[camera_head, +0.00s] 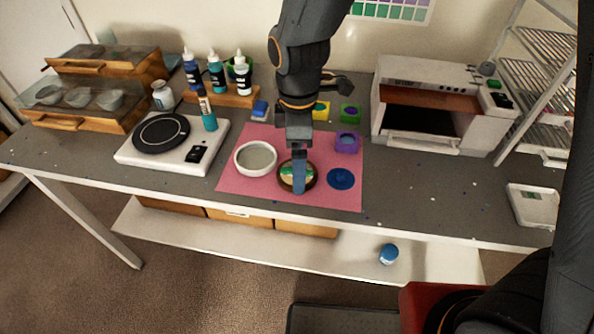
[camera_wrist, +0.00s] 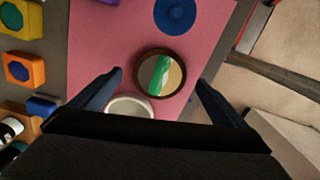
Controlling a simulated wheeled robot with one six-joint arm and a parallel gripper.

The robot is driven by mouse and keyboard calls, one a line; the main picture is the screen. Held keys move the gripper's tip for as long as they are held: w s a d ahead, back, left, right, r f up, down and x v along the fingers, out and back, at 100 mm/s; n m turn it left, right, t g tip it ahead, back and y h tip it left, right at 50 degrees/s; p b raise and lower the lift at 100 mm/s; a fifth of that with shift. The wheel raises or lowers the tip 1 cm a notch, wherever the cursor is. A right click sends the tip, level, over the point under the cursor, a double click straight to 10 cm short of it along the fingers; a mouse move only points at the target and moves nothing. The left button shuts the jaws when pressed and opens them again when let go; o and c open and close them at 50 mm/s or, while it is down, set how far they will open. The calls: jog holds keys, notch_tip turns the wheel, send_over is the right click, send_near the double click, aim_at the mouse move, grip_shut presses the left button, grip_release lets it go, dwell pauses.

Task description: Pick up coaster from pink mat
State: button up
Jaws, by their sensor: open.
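The coaster (camera_head: 284,178) is a round disc with a dark rim and a green, white and tan face. It lies on the pink mat (camera_head: 236,186), partly hidden behind my gripper in the head view. My gripper (camera_head: 299,188) points down over it. In the wrist view the whole coaster (camera_wrist: 160,74) shows ahead of and between the two blue fingers (camera_wrist: 159,80), which are spread apart and touch nothing. Whether the fingertips are at the coaster's height I cannot tell.
On the mat, a white round dish (camera_head: 255,158) stands left of the coaster, a blue disc (camera_head: 341,179) lies right, and a purple block (camera_head: 347,142) sits behind. A white hot plate (camera_head: 135,155) is left of the mat. The grey table right of the mat is mostly clear.

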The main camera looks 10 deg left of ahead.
jog(key=shift+d+f, duration=0.1)
jog(key=shift+f, duration=1.25)
jog(key=c, duration=1.2)
jog(key=shift+o, duration=0.2)
jog(key=shift+r, duration=0.1)
